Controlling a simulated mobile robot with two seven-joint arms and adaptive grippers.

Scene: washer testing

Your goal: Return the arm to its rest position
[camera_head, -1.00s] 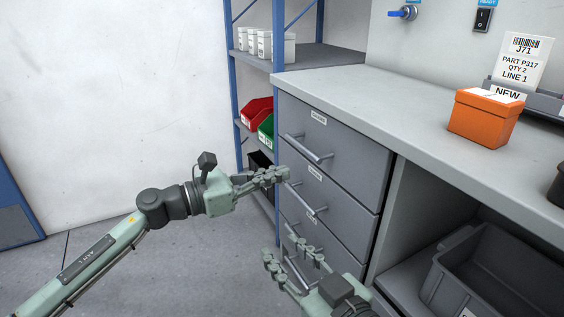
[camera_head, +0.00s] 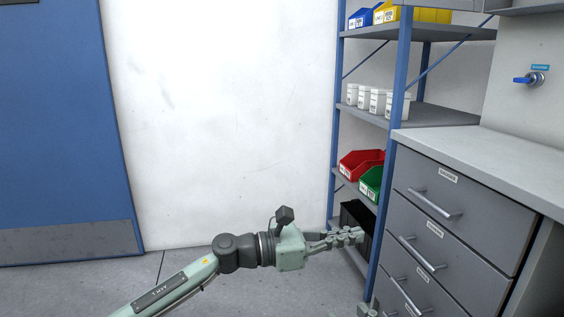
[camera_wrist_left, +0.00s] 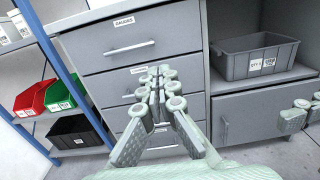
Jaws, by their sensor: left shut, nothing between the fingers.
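My left arm comes in from the bottom left in the head view. Its gripper (camera_head: 346,238) points right, in front of the lower part of the shelf rack and left of the drawer unit. In the left wrist view the left gripper (camera_wrist_left: 157,85) has its fingers together, with nothing between them. They stand in front of the grey drawers (camera_wrist_left: 135,50). Of my right gripper, only a fingertip shows at the bottom edge of the head view. In the left wrist view its fingers (camera_wrist_left: 302,112) show at the right edge, apart from each other and cut off.
The blue-framed rack (camera_head: 402,70) holds red (camera_head: 360,163), green (camera_head: 371,183), white and black bins. The grey drawer unit (camera_head: 465,205) has protruding handles. A grey crate (camera_wrist_left: 254,58) sits under the counter. A blue door (camera_head: 65,130) stands left. Floor between door and arm is clear.

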